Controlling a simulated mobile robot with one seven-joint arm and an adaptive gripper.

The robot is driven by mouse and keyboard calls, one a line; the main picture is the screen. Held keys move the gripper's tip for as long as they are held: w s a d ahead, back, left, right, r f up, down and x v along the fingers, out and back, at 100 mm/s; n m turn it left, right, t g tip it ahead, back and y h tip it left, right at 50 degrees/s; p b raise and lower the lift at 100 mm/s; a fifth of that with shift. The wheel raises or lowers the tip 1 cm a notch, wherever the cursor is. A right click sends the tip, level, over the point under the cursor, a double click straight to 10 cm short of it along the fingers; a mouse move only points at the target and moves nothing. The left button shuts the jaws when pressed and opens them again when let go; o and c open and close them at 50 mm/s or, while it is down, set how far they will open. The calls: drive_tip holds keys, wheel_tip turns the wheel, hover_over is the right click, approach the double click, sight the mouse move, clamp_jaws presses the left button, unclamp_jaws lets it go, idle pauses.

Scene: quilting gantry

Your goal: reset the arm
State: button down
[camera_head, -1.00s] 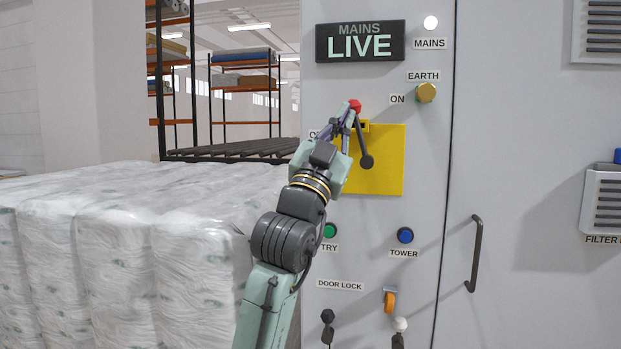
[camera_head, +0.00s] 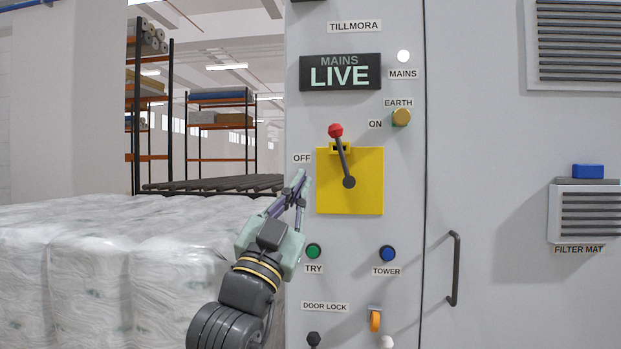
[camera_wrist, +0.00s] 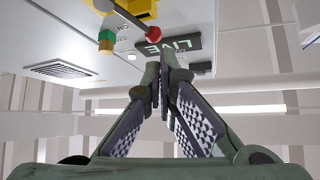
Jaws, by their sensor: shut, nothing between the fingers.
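My gripper (camera_head: 301,180) is shut and empty, just left of the yellow plate on the cabinet in the head view. It also shows in the wrist view (camera_wrist: 163,70), fingers together. The switch lever with a red knob (camera_head: 336,130) stands on the yellow plate (camera_head: 330,199), its handle tilted slightly left of upright. The red knob shows in the wrist view (camera_wrist: 153,34), apart from the fingers. The black sign (camera_head: 340,72) reads "MAINS LIVE", and the mains lamp (camera_head: 403,56) is white.
The grey cabinet (camera_head: 400,290) carries a green TRY button (camera_head: 313,251), a blue TOWER button (camera_head: 387,253), an EARTH knob (camera_head: 401,117) and a door handle (camera_head: 454,268). Plastic-wrapped bales (camera_head: 95,255) fill the lower left. Open air lies above the bales.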

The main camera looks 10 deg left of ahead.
drive_tip(key=shift+v, duration=0.9)
